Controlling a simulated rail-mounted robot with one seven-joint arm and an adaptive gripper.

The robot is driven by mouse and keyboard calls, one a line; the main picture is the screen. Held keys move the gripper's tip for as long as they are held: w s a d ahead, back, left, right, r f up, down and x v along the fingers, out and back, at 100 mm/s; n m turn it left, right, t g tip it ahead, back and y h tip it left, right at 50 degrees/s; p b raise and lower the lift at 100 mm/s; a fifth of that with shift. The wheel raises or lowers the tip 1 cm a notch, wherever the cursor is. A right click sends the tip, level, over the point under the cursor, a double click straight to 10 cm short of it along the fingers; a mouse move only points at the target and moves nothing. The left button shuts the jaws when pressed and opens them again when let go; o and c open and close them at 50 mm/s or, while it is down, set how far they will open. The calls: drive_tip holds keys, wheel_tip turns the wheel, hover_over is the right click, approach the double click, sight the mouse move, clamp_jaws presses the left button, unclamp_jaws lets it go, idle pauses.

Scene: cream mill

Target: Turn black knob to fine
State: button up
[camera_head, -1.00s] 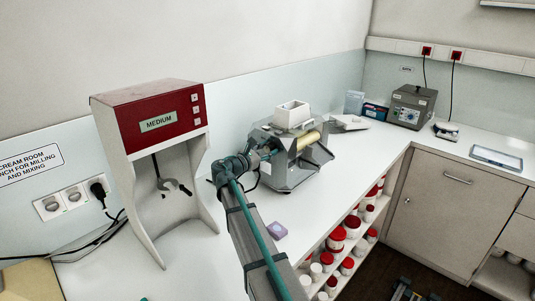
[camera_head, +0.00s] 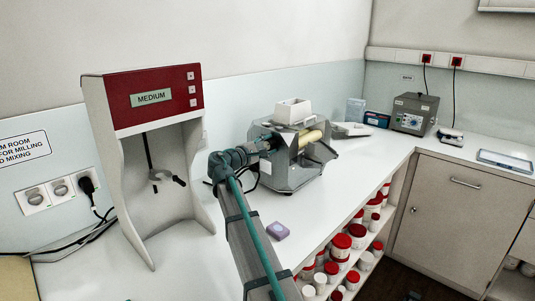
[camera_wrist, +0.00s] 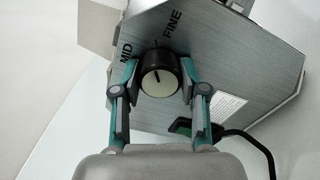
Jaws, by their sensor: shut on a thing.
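The black knob (camera_wrist: 147,58) has a cream face and sits on the end panel of the grey metal mill (camera_head: 295,179). The short dark line on its face points about upward in the wrist view, between the words MID (camera_wrist: 126,52) and FINE (camera_wrist: 173,24). My gripper (camera_wrist: 160,72) is shut on the knob, one finger on its left side and one on its right. In the head view my gripper (camera_head: 266,145) reaches the left side of the mill and hides the knob.
A red and white stirrer stand (camera_head: 150,100) marked MEDIUM stands left of my arm. A small purple block (camera_head: 278,231) lies on the bench in front of the mill. A black cable (camera_wrist: 250,138) hangs beside the mill panel. Red-lidded jars fill the shelf below.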

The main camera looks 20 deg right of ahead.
drive_tip(key=shift+m+b, duration=0.4)
drive_tip(key=shift+m, duration=0.1)
drive_tip(key=o, duration=1.1)
drive_tip(key=shift+o, duration=0.2)
drive_tip(key=shift+a, duration=0.15)
drive_tip(key=v, duration=0.7)
drive_tip(key=shift+a, duration=0.1)
